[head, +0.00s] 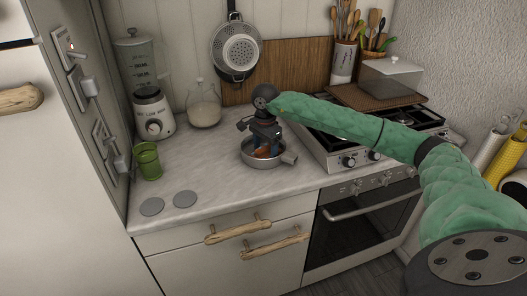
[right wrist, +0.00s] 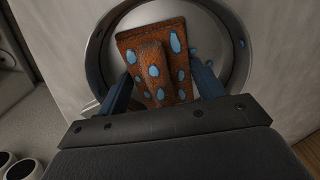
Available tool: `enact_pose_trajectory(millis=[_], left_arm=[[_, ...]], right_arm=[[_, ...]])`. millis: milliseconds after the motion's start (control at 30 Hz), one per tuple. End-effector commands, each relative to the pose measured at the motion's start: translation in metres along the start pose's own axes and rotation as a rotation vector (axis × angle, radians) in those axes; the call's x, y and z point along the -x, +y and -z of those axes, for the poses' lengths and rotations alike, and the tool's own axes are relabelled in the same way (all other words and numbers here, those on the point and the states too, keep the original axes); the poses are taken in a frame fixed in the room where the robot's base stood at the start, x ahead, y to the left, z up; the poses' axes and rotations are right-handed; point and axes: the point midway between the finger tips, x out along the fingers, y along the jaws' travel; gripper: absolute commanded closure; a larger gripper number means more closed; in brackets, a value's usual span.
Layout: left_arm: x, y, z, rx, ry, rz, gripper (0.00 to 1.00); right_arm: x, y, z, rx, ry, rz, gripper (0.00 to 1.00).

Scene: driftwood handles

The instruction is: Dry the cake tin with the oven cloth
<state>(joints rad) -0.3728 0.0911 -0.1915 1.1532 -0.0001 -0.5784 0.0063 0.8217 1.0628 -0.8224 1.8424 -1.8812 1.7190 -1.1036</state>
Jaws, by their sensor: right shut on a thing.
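The cake tin (head: 261,159) is a round grey metal tin on the marble counter, left of the stove. In the right wrist view its rim (right wrist: 246,62) rings the cloth. The oven cloth (head: 265,152) is orange-brown with blue spots. In the right wrist view the cloth (right wrist: 155,60) is bunched up in a fold between the fingers, over the floor of the tin. My right gripper (head: 264,146) points down into the tin and is shut on the cloth. Whether the cloth presses on the tin's floor is hard to tell. My left gripper is not in view.
A green cup (head: 147,161) and two grey discs (head: 185,199) are on the counter at the left. A blender (head: 148,100) and a glass jar (head: 203,105) stand at the back. The gas stove (head: 345,150) is at the right.

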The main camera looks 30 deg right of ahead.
Motion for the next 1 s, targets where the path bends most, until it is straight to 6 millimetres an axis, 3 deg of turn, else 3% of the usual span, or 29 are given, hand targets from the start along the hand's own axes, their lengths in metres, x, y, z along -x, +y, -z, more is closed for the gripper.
enact_pose_trajectory(millis=[367, 1000], left_arm=[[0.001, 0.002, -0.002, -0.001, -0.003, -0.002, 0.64], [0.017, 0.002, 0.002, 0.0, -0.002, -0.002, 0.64]], right_arm=[[0.003, 0.0, 0.001, 0.0, 0.0, -0.002, 0.51], [0.053, 0.0, 0.001, -0.001, 0.0, -0.001, 0.51]])
